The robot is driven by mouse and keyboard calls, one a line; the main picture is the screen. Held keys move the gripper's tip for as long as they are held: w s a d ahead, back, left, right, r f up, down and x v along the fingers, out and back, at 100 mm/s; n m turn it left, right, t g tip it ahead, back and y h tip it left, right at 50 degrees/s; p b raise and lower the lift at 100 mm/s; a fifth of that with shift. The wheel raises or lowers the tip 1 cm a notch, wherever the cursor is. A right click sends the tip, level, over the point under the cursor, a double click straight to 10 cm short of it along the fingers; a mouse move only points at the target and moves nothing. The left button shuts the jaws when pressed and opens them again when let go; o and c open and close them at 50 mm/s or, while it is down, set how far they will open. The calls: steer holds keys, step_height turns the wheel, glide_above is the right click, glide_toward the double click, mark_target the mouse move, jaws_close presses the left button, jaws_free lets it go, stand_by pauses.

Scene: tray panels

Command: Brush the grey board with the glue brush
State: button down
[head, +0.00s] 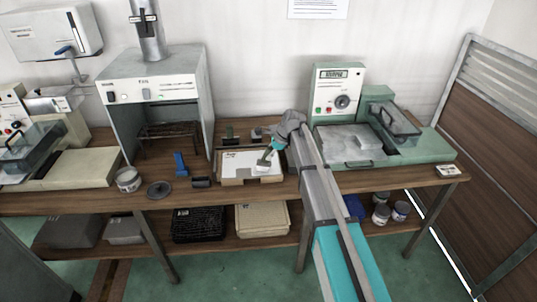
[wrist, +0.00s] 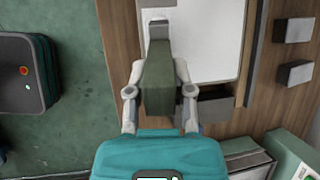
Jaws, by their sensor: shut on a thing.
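My gripper (head: 268,157) is shut on the glue brush, over the right part of the pale grey board (head: 240,164). In the wrist view, both fingers of my gripper (wrist: 158,88) press on the sides of the brush's dark grey-green block handle (wrist: 158,75). A lighter grey end of the brush (wrist: 158,28) points away from the gripper, over or on the edge of the board (wrist: 212,45). I cannot tell whether it touches the board. The brush also shows small in the head view (head: 264,161). The board lies flat in a wooden tray (head: 240,183).
A metal hood box (head: 152,90) stands left and a green machine (head: 360,145) right. Left of the tray are a blue thing (head: 180,163), a white tub (head: 128,179) and a dark disc (head: 159,189). Small grey blocks (wrist: 293,30) lie behind the tray.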

steer(key=shift+w+d, duration=0.15)
steer(key=shift+d, duration=0.7)
steer(key=shift+w+d, duration=0.15)
steer(key=shift+d, duration=0.7)
steer(key=shift+d, duration=0.1)
steer(key=shift+w+d+f, duration=0.1)
steer(key=shift+w+d, duration=0.1)
steer(key=shift+d, duration=0.7)
steer(key=shift+w+d, duration=0.15)
steer(key=shift+d, duration=0.7)
steer(key=shift+a, duration=0.15)
steer(key=a, duration=0.3)
steer(key=shift+s+a, duration=0.2)
steer(key=shift+s, duration=0.2)
steer(key=shift+a, duration=0.1)
steer(key=shift+s+a, duration=0.15)
steer(key=shift+a, duration=0.75)
steer(key=shift+s+a, duration=0.15)
steer(key=shift+a, duration=0.7)
